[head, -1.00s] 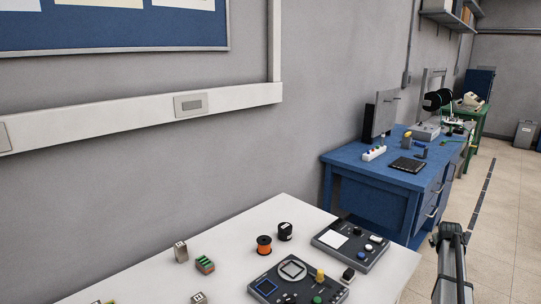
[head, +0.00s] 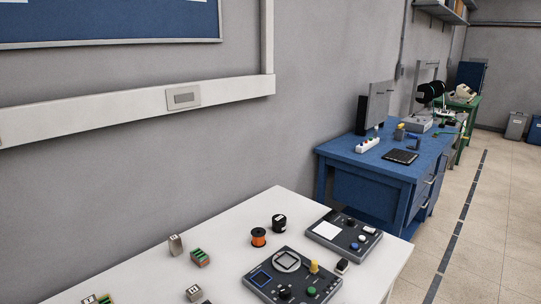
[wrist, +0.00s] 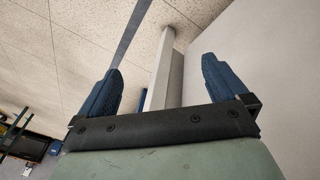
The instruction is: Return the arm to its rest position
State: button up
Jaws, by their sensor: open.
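My gripper (wrist: 160,85) shows in the wrist view with its two blue fingers spread wide apart. In the head view my arm and gripper are out of the picture. The white table (head: 215,220) there carries a dark device with a square frame (head: 292,275) and a second dark device with a white pad (head: 343,233). An orange spool (head: 258,237) and a black spool (head: 279,223) stand behind them.
Several small blocks, such as a green-striped one (head: 200,257), lie on the table's left part. A blue workbench (head: 350,160) stands beyond the table. The tiled floor at the right (head: 485,240) is clear.

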jog(key=s+a+f+g+y, duration=0.1)
jog(key=s+a+f+g, duration=0.3)
jog(key=s+a, duration=0.75)
jog(key=s+a+g, duration=0.1)
jog(key=s+a, duration=0.4)
jog(key=s, duration=0.3)
jog(key=s+a+f+g, duration=0.1)
jog(key=s+a+g, duration=0.1)
jog(key=s+a, duration=0.3)
jog(key=s+a+g+y, duration=0.1)
jog(key=s+a, duration=0.4)
jog(key=s, duration=0.8)
jog(key=shift+a+f+g, duration=0.25)
jog(key=shift+a+g, duration=0.15)
